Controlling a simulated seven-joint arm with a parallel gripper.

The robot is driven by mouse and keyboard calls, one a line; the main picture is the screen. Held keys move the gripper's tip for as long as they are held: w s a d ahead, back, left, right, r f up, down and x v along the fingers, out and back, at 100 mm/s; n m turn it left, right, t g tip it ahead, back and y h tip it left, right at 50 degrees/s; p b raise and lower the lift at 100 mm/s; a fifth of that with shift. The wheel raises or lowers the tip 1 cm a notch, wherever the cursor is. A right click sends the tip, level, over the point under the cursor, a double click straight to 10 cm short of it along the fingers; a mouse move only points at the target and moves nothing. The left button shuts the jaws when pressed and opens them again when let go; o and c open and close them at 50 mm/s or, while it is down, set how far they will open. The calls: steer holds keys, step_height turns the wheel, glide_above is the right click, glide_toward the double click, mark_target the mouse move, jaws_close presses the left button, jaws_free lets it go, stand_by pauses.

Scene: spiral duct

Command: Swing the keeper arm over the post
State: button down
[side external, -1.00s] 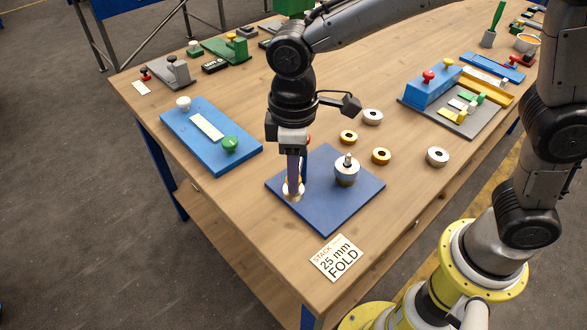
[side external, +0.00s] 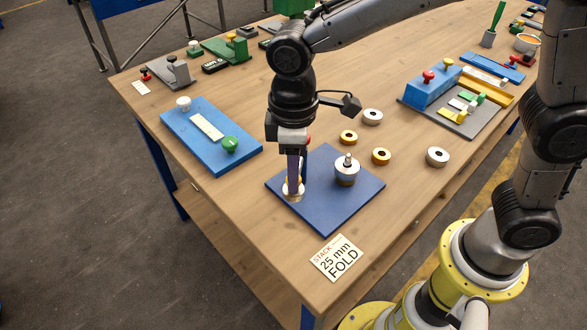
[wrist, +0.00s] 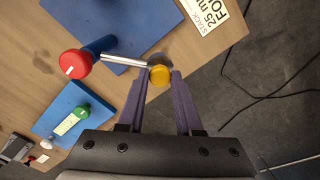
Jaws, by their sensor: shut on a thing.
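The keeper arm (wrist: 125,61) is a thin metal rod in the wrist view. It runs from a blue pillar with a red cap (wrist: 76,64) to a yellow knob (wrist: 159,76). My gripper (wrist: 159,79) has its purple fingers on both sides of the yellow knob, shut on it. In the side view my gripper (side external: 293,188) points down over the left part of the blue base plate (side external: 325,218) and hides most of the pillar and rod. The post (side external: 347,161) stands right of my gripper, its pointed tip rising above a pale metal stack. The keeper arm is not over it.
Loose rings lie behind and right of the plate, silver (side external: 437,157) and brass (side external: 381,156). A blue board with knobs (side external: 180,125) lies to the left. A printed card (side external: 337,258) lies near the front edge. A blue block fixture (side external: 431,87) stands at the right.

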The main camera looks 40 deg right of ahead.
steer(key=shift+s+r, duration=0.1)
stand_by(0.3)
steer(key=d+n, duration=0.4)
steer(key=n, duration=0.2)
steer(key=d+n, duration=0.5)
steer(key=n, duration=0.1)
steer(key=s+d+n, duration=0.1)
steer(key=d+n, duration=0.4)
steer(key=n, duration=0.1)
steer(key=shift+s+d, duration=0.1)
steer(key=shift+w+d+n, duration=0.5)
steer(key=shift+n, duration=0.4)
steer(key=c, duration=0.6)
jaws_free()
